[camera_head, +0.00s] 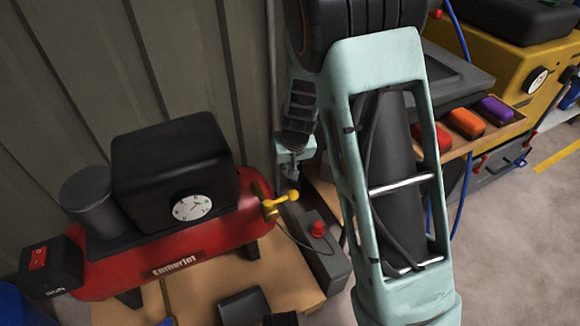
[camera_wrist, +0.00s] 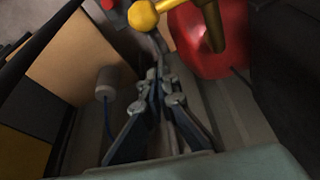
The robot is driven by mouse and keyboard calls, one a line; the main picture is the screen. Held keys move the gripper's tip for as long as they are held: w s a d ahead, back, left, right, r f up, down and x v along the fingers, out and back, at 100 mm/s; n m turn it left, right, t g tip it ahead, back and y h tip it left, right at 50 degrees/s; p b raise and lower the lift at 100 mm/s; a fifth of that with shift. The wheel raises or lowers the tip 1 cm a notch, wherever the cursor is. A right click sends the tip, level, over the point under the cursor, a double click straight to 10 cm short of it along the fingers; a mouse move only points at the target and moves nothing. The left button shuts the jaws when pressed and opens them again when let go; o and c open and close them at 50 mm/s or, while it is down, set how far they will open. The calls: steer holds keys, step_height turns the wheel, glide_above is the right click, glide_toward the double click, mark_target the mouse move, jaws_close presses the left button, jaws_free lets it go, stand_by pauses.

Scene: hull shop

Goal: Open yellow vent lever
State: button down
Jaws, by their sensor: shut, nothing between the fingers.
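The yellow vent lever (camera_head: 282,199) has a round ball end and sits at the right end of the red compressor tank (camera_head: 165,262). In the wrist view the lever's yellow ball (camera_wrist: 143,15) is at the top, with its yellow body reaching right over the red tank (camera_wrist: 192,45). My gripper (camera_head: 291,172) is just above the lever in the head view. In the wrist view my gripper (camera_wrist: 157,72) is shut and empty, its fingertips pointing up the picture just below the ball. I cannot tell whether they touch the lever.
A black motor housing with a white gauge (camera_head: 192,207) tops the tank. A dark box with a red knob (camera_head: 318,229) stands right of the lever. A shelf with red, orange and purple blocks (camera_head: 466,122) is at right. A ribbed wall (camera_head: 120,60) stands behind.

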mark_target(283, 199)
steer(key=shift+s+d+f+b, duration=0.2)
steer(key=shift+s+f+b, duration=0.2)
steer(key=shift+s, duration=0.45)
steer(key=shift+s+d+f+b, duration=0.2)
steer(key=shift+s+f, duration=0.3)
steer(key=shift+s, duration=0.35)
steer(key=shift+r+p, duration=0.1)
steer(key=shift+p, duration=0.35)
steer(key=shift+s+d+m, duration=0.1)
steer(key=shift+s+m, duration=0.15)
steer(key=shift+m, duration=0.05)
